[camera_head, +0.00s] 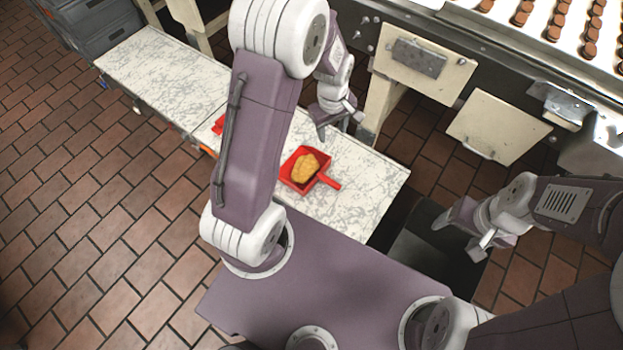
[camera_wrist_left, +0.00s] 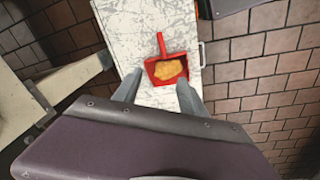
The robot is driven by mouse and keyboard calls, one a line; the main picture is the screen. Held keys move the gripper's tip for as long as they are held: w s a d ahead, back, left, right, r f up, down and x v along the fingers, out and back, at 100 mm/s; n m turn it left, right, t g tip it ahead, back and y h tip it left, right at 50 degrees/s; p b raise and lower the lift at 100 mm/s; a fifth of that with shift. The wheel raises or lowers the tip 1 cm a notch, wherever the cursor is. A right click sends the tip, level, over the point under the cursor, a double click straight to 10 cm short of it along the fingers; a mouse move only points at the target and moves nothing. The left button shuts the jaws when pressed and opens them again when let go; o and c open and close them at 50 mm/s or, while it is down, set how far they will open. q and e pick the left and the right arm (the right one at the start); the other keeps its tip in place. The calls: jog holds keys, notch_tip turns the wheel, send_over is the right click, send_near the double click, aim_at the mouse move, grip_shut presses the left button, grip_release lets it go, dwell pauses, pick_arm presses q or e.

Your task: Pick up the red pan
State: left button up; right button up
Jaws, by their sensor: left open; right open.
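The red pan (camera_head: 287,177) is a small square tray with a short handle, lying on the white speckled table (camera_head: 355,205). A yellow-brown piece of food (camera_head: 305,168) lies in it. In the head view the handle points to the lower right. The pan also shows in the left wrist view (camera_wrist_left: 161,46), beyond my finger tips, handle pointing up. My left gripper (camera_head: 339,124) is open and empty, above and behind the pan, apart from it. Its two fingers frame the pan's near side in the left wrist view (camera_wrist_left: 158,88). My right gripper (camera_head: 458,234) is open and empty, right of the table.
Another red object (camera_head: 219,125) lies on the table, partly hidden by my left arm. A conveyor (camera_head: 545,35) with rows of brown round items runs along the upper right. Grey crates (camera_head: 95,35) stand at the upper left. Brick-tiled floor lies left of the table.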

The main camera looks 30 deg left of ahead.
pick_arm(q)
notch_tip(320, 180, down, 14)
jog(key=w+a+n+b, duration=0.1)
jog(key=w+n+b, duration=0.15)
jog(key=b, duration=0.45)
jog(key=n+g+b, duration=0.1)
jog(key=n+b, duration=0.2)
jog(key=b, duration=0.5)
send_over(323, 176)
notch_tip(323, 176, down, 15)
jog(key=shift+s+d+f, duration=0.1)
jog(key=shift+d, duration=0.05)
jog(key=shift+f+b, duration=0.75)
jog(key=shift+f, duration=1.15)
notch_tip(323, 176, down, 5)
jog(key=b, duration=0.3)
jog(key=shift+f, duration=0.1)
grip_shut()
pick_arm(e)
notch_tip(323, 176, down, 22)
